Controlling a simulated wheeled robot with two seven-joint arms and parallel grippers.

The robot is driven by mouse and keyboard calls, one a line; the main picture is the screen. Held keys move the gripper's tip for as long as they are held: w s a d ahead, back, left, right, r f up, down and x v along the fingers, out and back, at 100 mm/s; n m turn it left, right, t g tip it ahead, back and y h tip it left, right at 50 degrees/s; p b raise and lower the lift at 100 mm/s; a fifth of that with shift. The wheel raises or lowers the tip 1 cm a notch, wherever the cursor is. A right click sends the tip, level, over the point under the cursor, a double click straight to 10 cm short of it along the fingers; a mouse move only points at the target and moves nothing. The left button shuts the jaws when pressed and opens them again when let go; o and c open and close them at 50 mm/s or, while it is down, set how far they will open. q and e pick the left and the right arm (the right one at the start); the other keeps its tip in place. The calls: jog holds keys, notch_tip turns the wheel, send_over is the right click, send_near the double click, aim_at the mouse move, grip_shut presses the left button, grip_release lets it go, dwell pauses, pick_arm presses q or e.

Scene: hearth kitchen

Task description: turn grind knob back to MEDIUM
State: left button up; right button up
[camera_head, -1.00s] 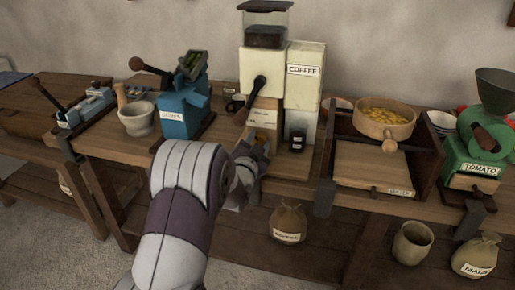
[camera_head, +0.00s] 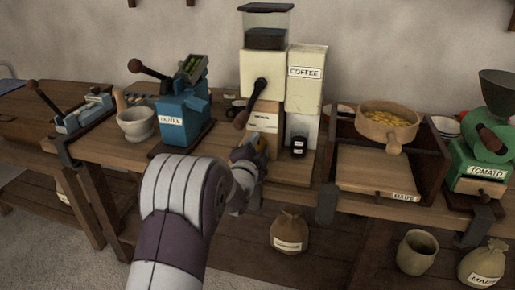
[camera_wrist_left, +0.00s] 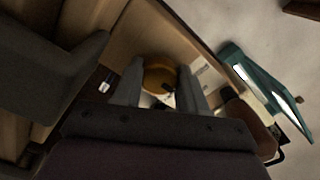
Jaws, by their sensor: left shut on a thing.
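The coffee grinder (camera_head: 263,75) is a cream mill with a dark hopper and a black crank, standing at the back of the bench. My left gripper (camera_head: 252,146) is at the lower front of it. In the left wrist view, a round brass-coloured knob (camera_wrist_left: 159,76) with a dark mark sits between the two fingers of my left gripper (camera_wrist_left: 163,90), which is shut on it. The knob is hidden behind the gripper in the head view. Its setting cannot be read. My right gripper is not in view.
A small dark labelled jar (camera_head: 298,147) stands close to the right of the gripper, before the cream COFFEE box (camera_head: 304,85). The blue press (camera_head: 183,105) and mortar (camera_head: 137,122) are to the left. A wooden tray (camera_head: 375,170) and sieve (camera_head: 385,122) are to the right.

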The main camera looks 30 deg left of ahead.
pick_arm(q)
jog(key=o, duration=1)
jog(key=shift+o, duration=0.2)
jog(key=shift+s, duration=0.1)
jog(key=p+v, duration=0.1)
jog(key=v, duration=1.1)
jog(key=shift+s, duration=0.3)
jog(key=shift+f, duration=0.1)
